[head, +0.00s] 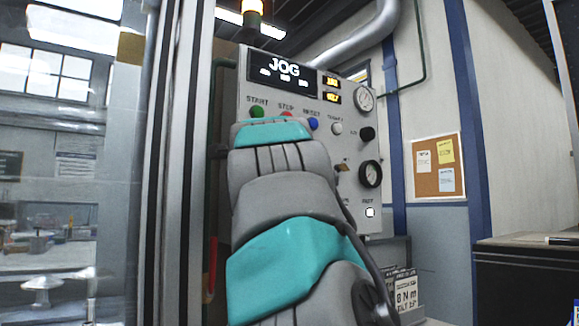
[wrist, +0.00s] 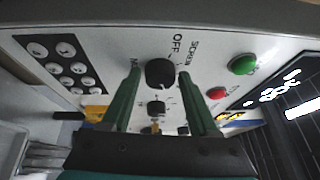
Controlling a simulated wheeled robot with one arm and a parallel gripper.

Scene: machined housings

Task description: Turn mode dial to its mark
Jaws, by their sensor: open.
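In the wrist view a black round dial (wrist: 160,74) sits on the light panel, with "OFF" printed beside it and a label starting with "M" partly covered by a finger. I take it as the mode dial; its pointer and mark are not clear. My gripper (wrist: 161,71) is open, its two green fingers on either side of the dial with gaps on both sides. I cannot tell how far the tips are from the panel face. In the head view my arm hides the gripper and this dial.
The control panel (head: 291,84) carries a display reading "JOG", a green button (head: 257,111), a gauge (head: 363,98) and black knobs (head: 367,133). In the wrist view a smaller knob (wrist: 156,108) lies between the fingers, a red button (wrist: 217,93) right, and a keypad (wrist: 62,62) left.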

